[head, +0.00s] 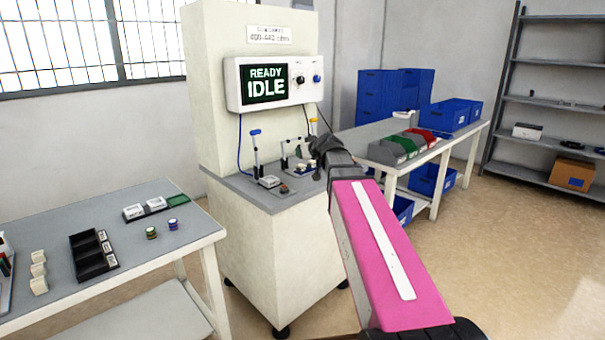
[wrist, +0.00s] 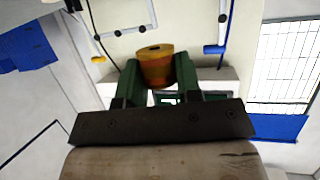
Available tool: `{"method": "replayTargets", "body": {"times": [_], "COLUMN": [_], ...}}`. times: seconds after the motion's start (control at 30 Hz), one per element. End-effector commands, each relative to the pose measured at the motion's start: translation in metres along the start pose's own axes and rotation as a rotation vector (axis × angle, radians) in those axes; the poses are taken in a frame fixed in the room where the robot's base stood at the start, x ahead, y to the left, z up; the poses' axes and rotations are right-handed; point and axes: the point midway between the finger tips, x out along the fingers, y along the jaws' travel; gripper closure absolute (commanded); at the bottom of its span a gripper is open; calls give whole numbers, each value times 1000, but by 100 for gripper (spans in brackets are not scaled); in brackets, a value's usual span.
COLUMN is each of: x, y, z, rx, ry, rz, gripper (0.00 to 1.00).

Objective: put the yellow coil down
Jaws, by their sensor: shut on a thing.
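The yellow coil (wrist: 155,68) is a short orange-yellow cylinder with a small dark hole in its end. It sits between the two green fingers of my gripper (wrist: 156,64) in the wrist view, and the gripper is shut on it. In the head view my gripper (head: 314,148) is over the top of the cream test machine (head: 240,190), near its clamps. The coil cannot be made out there, as my dark wrist covers that spot. Whether the coil touches anything below it I cannot tell.
The machine's screen (head: 265,83) reads READY IDLE. A blue-handled clamp (head: 256,150) stands left of my gripper. The left table (head: 60,285) bears a black tray (head: 92,262), white blocks and two small coils (head: 162,229). Grey, green and red bins (head: 405,147) stand on the right bench.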

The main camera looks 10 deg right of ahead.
Motion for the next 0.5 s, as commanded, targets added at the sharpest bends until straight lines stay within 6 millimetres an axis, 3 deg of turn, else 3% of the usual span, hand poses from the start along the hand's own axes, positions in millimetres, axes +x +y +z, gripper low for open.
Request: {"method": "replayTargets", "body": {"times": [0.1,0.3,0.5], "x": [0,-4,15], "y": [-18,-41,-30], "z": [15,26,32], "rx": [-49,-118,-132], "ry": [-1,2,0], "rz": [-125,-287,-318], "gripper": [91,91,91]}}
